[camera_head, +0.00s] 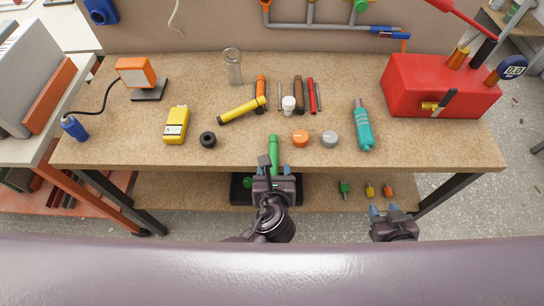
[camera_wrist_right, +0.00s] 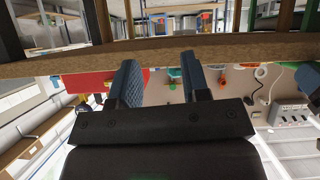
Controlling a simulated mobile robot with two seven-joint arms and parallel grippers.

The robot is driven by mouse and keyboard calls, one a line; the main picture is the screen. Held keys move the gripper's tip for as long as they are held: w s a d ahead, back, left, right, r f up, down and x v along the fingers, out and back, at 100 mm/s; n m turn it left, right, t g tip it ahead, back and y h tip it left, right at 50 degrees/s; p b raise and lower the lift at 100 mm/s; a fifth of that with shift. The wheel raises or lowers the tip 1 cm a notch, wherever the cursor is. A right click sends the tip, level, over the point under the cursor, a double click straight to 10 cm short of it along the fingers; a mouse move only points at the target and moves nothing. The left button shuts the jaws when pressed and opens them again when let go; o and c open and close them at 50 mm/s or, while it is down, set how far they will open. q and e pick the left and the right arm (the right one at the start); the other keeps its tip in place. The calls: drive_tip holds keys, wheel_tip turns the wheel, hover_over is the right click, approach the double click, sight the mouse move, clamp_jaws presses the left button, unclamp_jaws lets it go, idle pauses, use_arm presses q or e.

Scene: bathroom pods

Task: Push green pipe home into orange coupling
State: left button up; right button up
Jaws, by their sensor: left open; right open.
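A green pipe (camera_head: 273,152) extends from the bench's front edge toward my left gripper (camera_head: 273,171). My left gripper is open around or just above the pipe's near end; I cannot tell whether it touches. An orange round piece (camera_head: 300,139) sits on the bench just right of the pipe, apart from it; I cannot tell if it is the coupling. Orange fittings (camera_head: 265,5) also show on the wall pipework at the top. My right gripper (camera_head: 384,210) is open and empty in front of the bench; its spread blue fingers also show in the right wrist view (camera_wrist_right: 161,80).
A black tray (camera_head: 239,190) and small coloured fittings lie on the lower shelf.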

use_arm(q)
drive_tip(key=c, duration=1)
use_arm(e)
drive_tip(key=shift+s+d+f, duration=0.15)
drive_tip(key=shift+s+f, duration=0.4)
drive_tip(key=shift+s, duration=0.1)
